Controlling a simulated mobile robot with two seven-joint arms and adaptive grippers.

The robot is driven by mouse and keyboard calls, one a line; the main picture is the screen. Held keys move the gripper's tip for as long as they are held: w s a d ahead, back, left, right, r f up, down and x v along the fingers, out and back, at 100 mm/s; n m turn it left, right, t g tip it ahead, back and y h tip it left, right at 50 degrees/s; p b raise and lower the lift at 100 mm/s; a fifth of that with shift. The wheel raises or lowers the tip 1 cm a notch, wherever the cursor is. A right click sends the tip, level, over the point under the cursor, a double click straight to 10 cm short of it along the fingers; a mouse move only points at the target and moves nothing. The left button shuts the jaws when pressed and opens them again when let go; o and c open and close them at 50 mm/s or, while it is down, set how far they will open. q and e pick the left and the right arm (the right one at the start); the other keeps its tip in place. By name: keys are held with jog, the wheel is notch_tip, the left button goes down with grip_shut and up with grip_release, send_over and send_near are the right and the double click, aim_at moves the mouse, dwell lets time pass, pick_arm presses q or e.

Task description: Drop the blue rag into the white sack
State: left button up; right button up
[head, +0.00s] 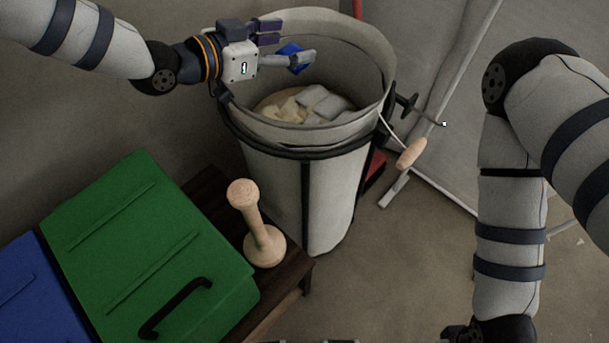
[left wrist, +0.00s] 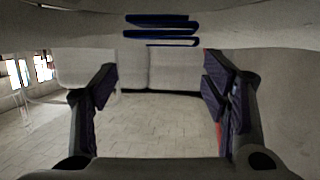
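The white sack (head: 335,190) is a tall round bin-like bag with a dark band and an open top. Pale cloths (head: 322,102) lie inside it. My left gripper (head: 285,45) is over its far left rim, with its fingers spread. A small blue rag (head: 291,50) shows between the fingers in the head view, partly behind the nearer finger. In the left wrist view the fingers (left wrist: 160,100) stand wide apart. A folded blue strip, apparently the rag (left wrist: 160,30), shows near the top, with no visible contact with the pads. My right gripper is out of view.
A wooden handle (head: 411,152) hangs at the sack's right side, by a black knob (head: 405,104). A wooden dumbbell-shaped piece (head: 256,222) stands on a dark table (head: 290,275) beside green (head: 150,240) and blue (head: 30,290) boxes. Grey panels stand behind right.

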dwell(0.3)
pick_arm(q)
jog(key=v, duration=1.2)
